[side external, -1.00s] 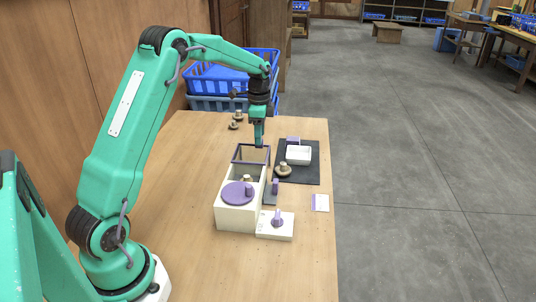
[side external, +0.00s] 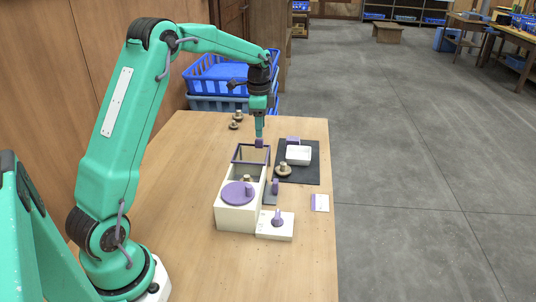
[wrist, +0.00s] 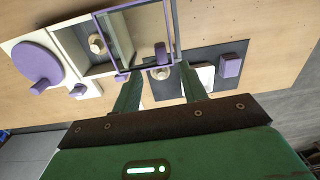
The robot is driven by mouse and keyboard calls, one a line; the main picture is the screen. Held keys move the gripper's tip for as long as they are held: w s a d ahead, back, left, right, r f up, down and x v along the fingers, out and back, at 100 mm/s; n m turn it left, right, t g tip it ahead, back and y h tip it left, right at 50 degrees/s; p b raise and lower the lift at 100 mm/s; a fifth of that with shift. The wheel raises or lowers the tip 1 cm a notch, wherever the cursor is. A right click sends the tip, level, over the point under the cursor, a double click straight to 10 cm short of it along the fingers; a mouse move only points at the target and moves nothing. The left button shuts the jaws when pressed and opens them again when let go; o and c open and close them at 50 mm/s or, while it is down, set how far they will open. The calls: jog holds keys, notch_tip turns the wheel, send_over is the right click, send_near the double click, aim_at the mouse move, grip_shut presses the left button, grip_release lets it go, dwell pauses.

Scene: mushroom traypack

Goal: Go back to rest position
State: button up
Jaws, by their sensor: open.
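My gripper (side external: 260,131) is open and points down just above a purple handle (side external: 260,143) at the far edge of a clear purple-framed lid (side external: 237,154). In the wrist view the two green fingers of my gripper (wrist: 150,70) are spread apart, with the handle (wrist: 162,52) seen between them.
A dark mat (side external: 311,178) at right holds a mushroom (side external: 283,169) and a white tray (side external: 299,156). Two mushrooms (side external: 238,116) stand at the back left. A white block with a purple knob (side external: 278,220) is near the box. Blue crates (side external: 210,88) stand behind the table.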

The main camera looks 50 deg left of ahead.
jog(key=s+d+r+n+t, duration=0.3)
jog(key=s+d+r+n, duration=0.1)
jog(key=s+d+r, duration=0.75)
jog(key=s+d+f+n+t, duration=0.1)
jog(key=s+d+n, duration=0.1)
jog(key=s, duration=0.5)
jog(key=s+d+n+t, duration=0.1)
jog(key=s+d+n, duration=0.1)
jog(key=s+d, duration=0.3)
jog(key=s, duration=0.3)
jog(key=shift+s+d+f+n, duration=0.25)
jog(key=shift+d+f+n, duration=0.05)
jog(key=shift+f, duration=0.05)
